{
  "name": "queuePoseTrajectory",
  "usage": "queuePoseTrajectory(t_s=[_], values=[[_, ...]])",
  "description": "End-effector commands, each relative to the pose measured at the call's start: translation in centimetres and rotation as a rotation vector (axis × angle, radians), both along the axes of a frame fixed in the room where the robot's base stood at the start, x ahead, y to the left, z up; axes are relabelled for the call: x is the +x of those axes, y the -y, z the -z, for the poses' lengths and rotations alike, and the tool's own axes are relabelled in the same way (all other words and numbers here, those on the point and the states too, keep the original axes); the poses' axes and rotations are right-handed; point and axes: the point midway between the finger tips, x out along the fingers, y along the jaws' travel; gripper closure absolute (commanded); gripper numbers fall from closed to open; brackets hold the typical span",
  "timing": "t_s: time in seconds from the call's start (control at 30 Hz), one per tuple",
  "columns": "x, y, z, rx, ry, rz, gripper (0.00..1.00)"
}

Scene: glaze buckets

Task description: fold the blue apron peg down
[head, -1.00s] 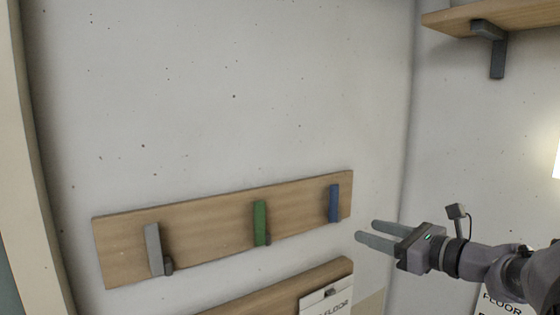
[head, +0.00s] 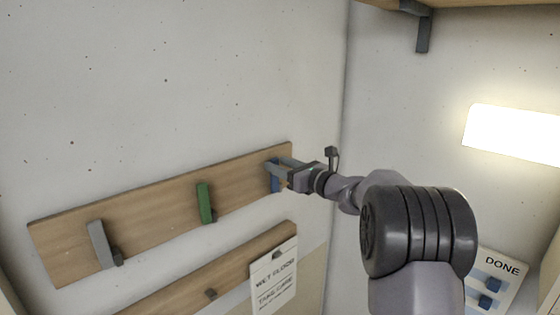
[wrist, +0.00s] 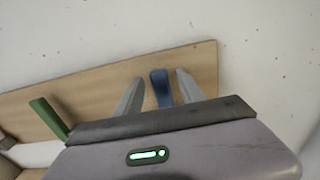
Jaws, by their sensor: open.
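The blue apron peg (head: 275,183) is at the right end of the wooden peg board (head: 150,212) on the wall, partly hidden behind my gripper in the head view. It stands upright, flat along the board. My gripper (head: 272,166) is open at the peg. In the wrist view the blue peg (wrist: 161,88) shows between the two grey fingers (wrist: 158,92), one on each side, with small gaps. Whether a finger touches it I cannot tell.
A green peg (head: 205,203) and a grey peg (head: 101,245) stand upright further left on the board. A lower wooden rail (head: 190,285) holds a paper sign (head: 273,281). A shelf bracket (head: 423,35) and a bright lamp (head: 513,133) are at the right.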

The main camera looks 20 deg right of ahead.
Motion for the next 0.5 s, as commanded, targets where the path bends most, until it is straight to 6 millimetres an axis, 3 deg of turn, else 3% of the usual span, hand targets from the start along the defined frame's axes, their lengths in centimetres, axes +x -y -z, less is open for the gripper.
queuePoseTrajectory(t_s=[0.27, 0.5], values=[[0.29, -0.13, 0.02, 0.000, 0.001, 0.000, 0.55], [0.26, -0.12, 0.01, 0.000, 0.000, 0.000, 0.98]])
